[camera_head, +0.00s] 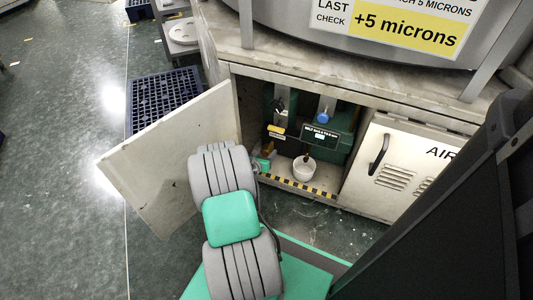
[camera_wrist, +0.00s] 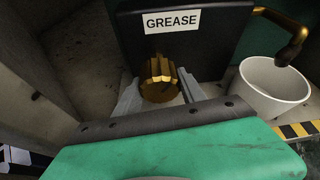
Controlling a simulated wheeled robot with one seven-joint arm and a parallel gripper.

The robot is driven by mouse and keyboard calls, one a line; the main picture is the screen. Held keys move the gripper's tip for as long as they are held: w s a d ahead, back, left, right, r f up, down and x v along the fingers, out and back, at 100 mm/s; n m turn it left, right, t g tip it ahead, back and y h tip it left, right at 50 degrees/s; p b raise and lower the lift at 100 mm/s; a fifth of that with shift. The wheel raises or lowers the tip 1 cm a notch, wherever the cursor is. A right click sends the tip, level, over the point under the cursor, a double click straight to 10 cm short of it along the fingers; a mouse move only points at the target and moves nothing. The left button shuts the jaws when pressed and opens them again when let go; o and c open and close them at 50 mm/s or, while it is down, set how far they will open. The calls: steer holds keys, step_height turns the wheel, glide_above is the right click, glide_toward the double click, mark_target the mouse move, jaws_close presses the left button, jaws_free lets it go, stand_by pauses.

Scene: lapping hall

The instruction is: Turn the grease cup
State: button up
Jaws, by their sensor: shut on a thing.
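The grease cup (camera_wrist: 159,80) is a ribbed brass knob on a dark panel, under a white GREASE label (camera_wrist: 172,21) in the wrist view. My gripper (camera_wrist: 160,92) has one grey finger on each side of the knob and is shut on it. In the head view my arm reaches into an open cabinet (camera_head: 228,69) low in the machine base. My fingers and the knob are mostly hidden there behind the arm.
A brass spout (camera_wrist: 292,45) hangs over a white pot (camera_wrist: 268,90) to the right. A black and yellow striped sill (camera_head: 300,186) runs along the cabinet front. The open door (camera_head: 170,155) stands left of my arm; a closed door (camera_head: 400,170) is at right.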

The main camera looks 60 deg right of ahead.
steer(key=c, duration=0.4)
steer(key=m+t+b, duration=0.1)
steer(key=m+t, duration=0.1)
steer(key=m, duration=0.2)
steer(key=shift+s+f+t, duration=0.1)
steer(key=shift+t, duration=0.2)
steer(key=m+t+b, duration=0.1)
steer(key=m+t, duration=0.1)
steer(key=m, duration=0.1)
steer(key=shift+b, duration=0.35)
steer(key=shift+t, duration=0.3)
steer(key=o, duration=1.4)
steer(key=shift+c, duration=0.2)
